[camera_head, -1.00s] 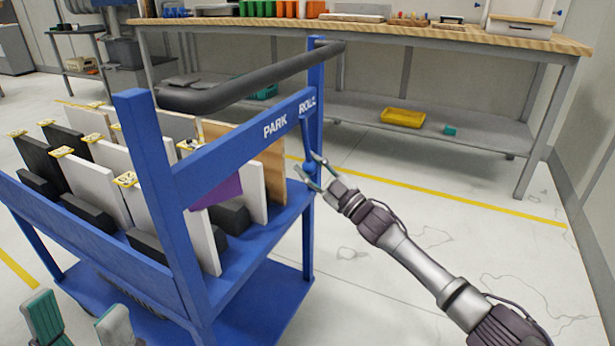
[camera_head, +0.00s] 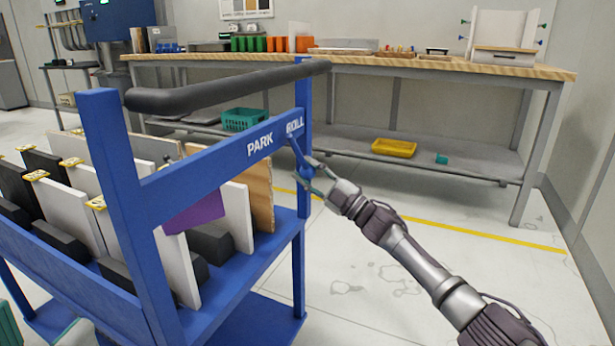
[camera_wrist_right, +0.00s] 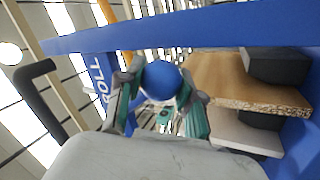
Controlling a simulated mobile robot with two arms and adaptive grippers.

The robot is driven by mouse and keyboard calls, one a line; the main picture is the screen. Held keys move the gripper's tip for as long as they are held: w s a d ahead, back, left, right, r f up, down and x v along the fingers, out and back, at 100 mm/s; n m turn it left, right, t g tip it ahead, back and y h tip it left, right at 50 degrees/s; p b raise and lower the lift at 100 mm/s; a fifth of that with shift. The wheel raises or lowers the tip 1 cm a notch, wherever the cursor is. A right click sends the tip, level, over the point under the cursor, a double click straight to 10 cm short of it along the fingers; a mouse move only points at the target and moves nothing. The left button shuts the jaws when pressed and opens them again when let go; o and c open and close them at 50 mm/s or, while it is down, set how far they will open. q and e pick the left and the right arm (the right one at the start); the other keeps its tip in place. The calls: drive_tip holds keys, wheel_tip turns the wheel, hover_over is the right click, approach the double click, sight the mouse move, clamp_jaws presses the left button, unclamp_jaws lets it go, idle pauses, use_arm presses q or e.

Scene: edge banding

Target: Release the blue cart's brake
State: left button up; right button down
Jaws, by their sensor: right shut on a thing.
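The blue cart (camera_head: 113,200) stands at the left, with the words PARK and ROLL on its upper rail (camera_head: 215,168). A blue brake lever (camera_head: 297,148) hangs from the rail under ROLL, slanting down to the right. Its round blue knob (camera_wrist_right: 160,80) sits between the teal-tipped fingers of my right gripper (camera_head: 307,182) in the right wrist view. My right gripper is shut on this knob, which it partly hides in the head view. My left gripper (camera_head: 36,330) shows only as teal finger parts, spread apart, at the bottom left corner.
The cart carries upright panels (camera_head: 238,215) between black blocks and has a black push handle (camera_head: 225,88). A workbench (camera_head: 440,66) stands behind, with a yellow tray (camera_head: 394,147) on its lower shelf. The floor right of the cart is clear apart from my right arm.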

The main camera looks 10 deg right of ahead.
drive_tip(key=c, duration=0.7)
unclamp_jaws()
drive_tip(key=shift+d, duration=0.1)
drive_tip(key=v, duration=1.2)
